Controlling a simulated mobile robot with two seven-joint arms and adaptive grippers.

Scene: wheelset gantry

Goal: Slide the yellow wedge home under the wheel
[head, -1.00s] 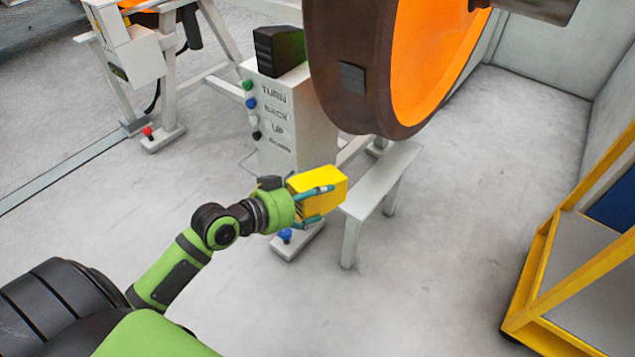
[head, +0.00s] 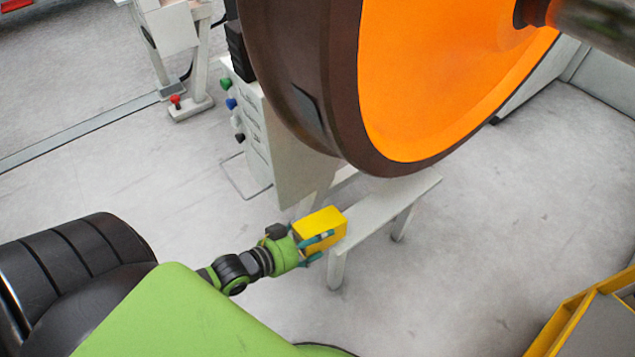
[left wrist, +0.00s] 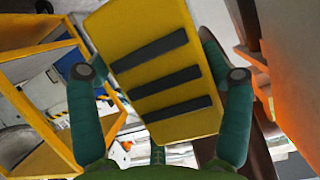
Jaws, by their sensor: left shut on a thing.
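The yellow wedge (head: 322,227) is a block held in my left gripper (head: 318,242), at the near end of the pale bench (head: 385,208) below the wheel. Whether it touches the bench I cannot tell. In the left wrist view, the wedge (left wrist: 150,58) shows a yellow face with dark strips between the two teal fingers of my left gripper (left wrist: 160,105). The big wheel (head: 345,115), with a brown rim and an orange face, hangs over the far part of the bench. My right gripper is not in view.
A grey control post (head: 285,150) with coloured buttons stands left of the bench. A yellow-framed cart (head: 575,315) is at the lower right, and it seems to show in the left wrist view (left wrist: 40,75). Open floor lies right of the bench.

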